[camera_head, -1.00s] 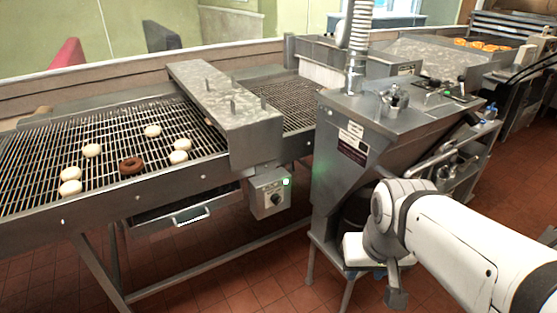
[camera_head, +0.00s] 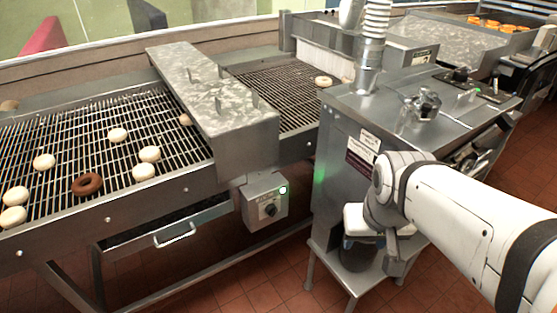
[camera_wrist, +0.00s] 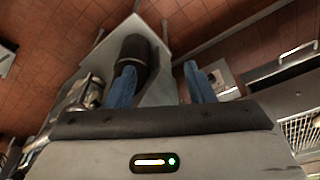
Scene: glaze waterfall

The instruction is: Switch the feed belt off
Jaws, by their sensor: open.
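The belt's control box (camera_head: 266,200) is a grey metal box under the belt's right front side, below the metal cover. It has a dark round knob (camera_head: 270,210) on its front and a lit green light (camera_head: 283,190) at its upper right. The knob's exact setting is too small to read. My arm reaches in from the right, with its wrist to the right of the box and apart from it. My gripper (camera_wrist: 162,86) shows two blue fingers spread apart with nothing held between them. In the head view the fingers are mostly hidden by my wrist.
The wire belt (camera_head: 60,137) carries several pale rounds and one brown doughnut (camera_head: 87,184). A metal cover (camera_head: 215,100) spans it. A drawer handle (camera_head: 175,236) sticks out left of the box. A steel hopper cabinet (camera_head: 340,150) stands close right of the box. Red tiled floor lies below.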

